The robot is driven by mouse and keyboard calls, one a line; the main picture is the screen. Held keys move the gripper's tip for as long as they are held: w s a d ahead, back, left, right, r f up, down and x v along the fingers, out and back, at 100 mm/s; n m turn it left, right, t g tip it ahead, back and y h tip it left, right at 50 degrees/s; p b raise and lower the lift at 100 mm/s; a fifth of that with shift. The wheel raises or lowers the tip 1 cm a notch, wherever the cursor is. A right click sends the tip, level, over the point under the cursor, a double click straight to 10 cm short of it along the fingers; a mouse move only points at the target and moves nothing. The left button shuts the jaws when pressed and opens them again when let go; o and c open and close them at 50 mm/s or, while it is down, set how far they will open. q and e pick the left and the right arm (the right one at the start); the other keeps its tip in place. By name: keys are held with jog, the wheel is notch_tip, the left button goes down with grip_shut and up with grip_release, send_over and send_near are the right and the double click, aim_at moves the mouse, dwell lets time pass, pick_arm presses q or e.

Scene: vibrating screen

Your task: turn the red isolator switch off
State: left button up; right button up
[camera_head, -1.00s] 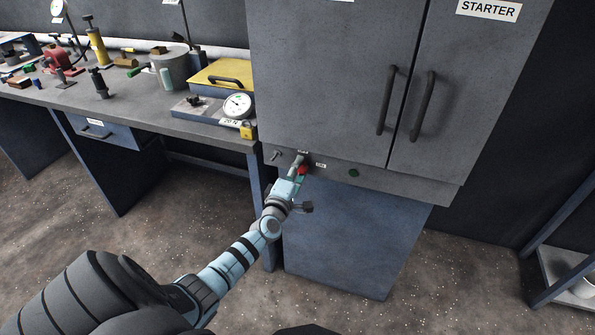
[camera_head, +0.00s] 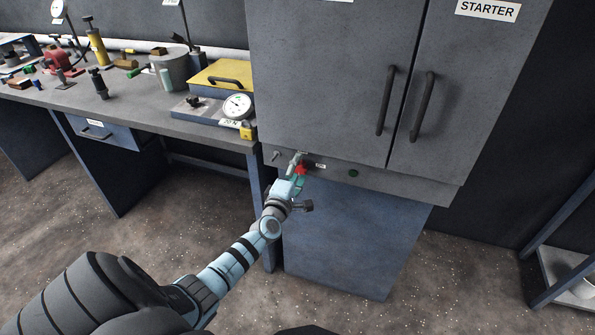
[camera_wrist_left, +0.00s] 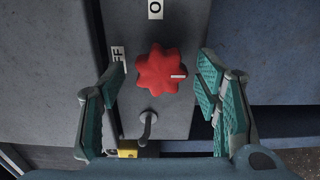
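The red isolator switch (camera_head: 302,170) is a star-shaped knob on the lower strip of the grey starter cabinet. In the left wrist view the knob (camera_wrist_left: 158,70) faces me, with a white mark near its right edge. A label ending in "FF" (camera_wrist_left: 118,54) is at its upper left, and another label, partly cut off, (camera_wrist_left: 155,9) is above it. My left gripper (camera_head: 298,161) is at the knob. In the wrist view its teal fingers (camera_wrist_left: 163,75) are spread on both sides of the knob, with gaps visible. My right gripper is not in view.
A small hook (camera_wrist_left: 148,124) sticks out beside the knob. A green button (camera_head: 353,173) is to its right. The cabinet doors carry two dark handles (camera_head: 385,101). The workbench (camera_head: 190,127) at left holds a gauge (camera_head: 237,106), a yellow padlock (camera_head: 247,131) and several tools.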

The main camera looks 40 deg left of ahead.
pick_arm(q)
jog(key=v, duration=1.2)
